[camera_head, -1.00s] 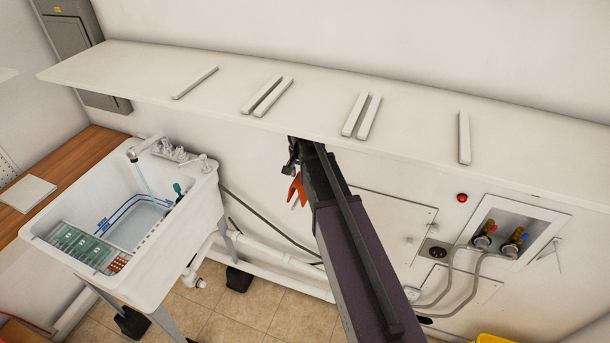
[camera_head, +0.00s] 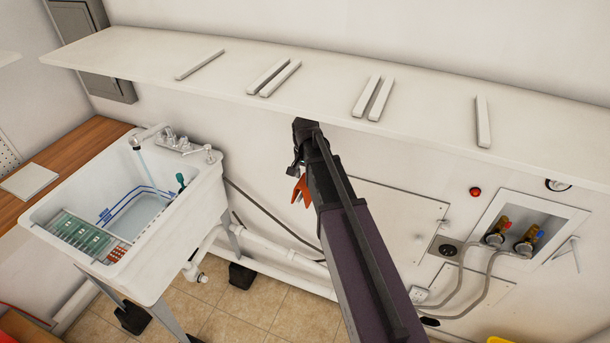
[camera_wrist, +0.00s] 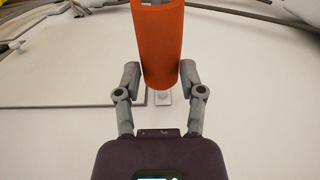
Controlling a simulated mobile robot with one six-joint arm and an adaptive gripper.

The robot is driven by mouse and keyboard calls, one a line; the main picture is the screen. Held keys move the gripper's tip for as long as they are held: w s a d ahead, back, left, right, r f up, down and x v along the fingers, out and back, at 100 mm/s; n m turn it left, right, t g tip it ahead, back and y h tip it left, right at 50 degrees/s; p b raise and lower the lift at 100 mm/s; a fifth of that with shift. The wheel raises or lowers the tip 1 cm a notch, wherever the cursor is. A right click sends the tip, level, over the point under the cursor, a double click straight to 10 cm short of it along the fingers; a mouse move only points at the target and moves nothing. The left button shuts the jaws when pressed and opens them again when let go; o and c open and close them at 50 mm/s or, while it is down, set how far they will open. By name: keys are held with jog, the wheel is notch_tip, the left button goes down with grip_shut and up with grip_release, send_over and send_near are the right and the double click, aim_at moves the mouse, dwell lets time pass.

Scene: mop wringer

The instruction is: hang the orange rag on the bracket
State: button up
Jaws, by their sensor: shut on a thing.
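The orange rag (camera_head: 302,190) hangs below the front of the shelf in the head view, partly hidden by my arm. In the wrist view the rag (camera_wrist: 160,45) is a smooth orange cylinder-like shape between the fingers. My gripper (camera_wrist: 160,82) is shut on it. In the head view my gripper (camera_head: 298,168) is small and dark, just under the shelf edge. A small pale fitting (camera_wrist: 163,97) shows on the wall behind the rag's end; I cannot tell whether it is the bracket.
A long white shelf (camera_head: 330,105) runs above my gripper. A utility sink (camera_head: 205,225) stands at left. At right are a recessed valve box (camera_head: 545,210), grey hoses and a white T-shaped wall fitting (camera_head: 576,252). A wall panel (camera_head: 390,215) lies behind my arm.

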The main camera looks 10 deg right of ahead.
jog(key=shift+f+b, duration=1.7)
jog(key=shift+f, duration=0.2)
jog(key=o, duration=1.2)
jog(key=shift+r, duration=0.1)
